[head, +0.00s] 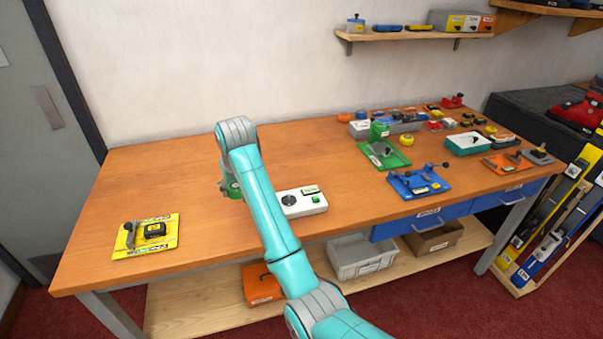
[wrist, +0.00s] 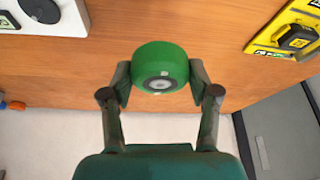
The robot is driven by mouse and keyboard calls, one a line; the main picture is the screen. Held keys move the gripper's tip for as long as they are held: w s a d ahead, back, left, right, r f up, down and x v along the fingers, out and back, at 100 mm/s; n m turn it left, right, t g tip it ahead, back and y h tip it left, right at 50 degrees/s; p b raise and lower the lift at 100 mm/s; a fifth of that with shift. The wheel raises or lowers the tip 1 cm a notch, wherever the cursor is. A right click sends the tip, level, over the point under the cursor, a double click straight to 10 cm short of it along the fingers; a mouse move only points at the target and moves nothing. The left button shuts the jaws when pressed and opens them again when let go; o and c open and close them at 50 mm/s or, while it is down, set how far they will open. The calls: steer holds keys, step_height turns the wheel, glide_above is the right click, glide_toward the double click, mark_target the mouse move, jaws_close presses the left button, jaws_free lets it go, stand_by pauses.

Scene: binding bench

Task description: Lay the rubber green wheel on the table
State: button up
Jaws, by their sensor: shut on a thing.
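The green rubber wheel (wrist: 161,62) is between the two fingers of my gripper (wrist: 160,80) in the wrist view, with its grey hub showing. The gripper is shut on it, one finger at each side. In the head view the wheel and gripper (head: 232,190) are low over the wooden table (head: 190,185), left of the white device, and mostly hidden by my arm. Whether the wheel touches the table I cannot tell.
A white device (head: 301,201) with a dark knob stands just right of my gripper. A yellow plate (head: 146,237) with a black part lies at the front left. Green (head: 385,155) and blue (head: 418,183) fixtures stand further right. The table's left back is bare.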

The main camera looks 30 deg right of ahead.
mark_target(241, 217)
steer(key=shift+f, duration=5)
steer(key=shift+f, duration=0.1)
steer(key=o, duration=1.2)
steer(key=shift+o, duration=0.2)
steer(key=v, duration=1.2)
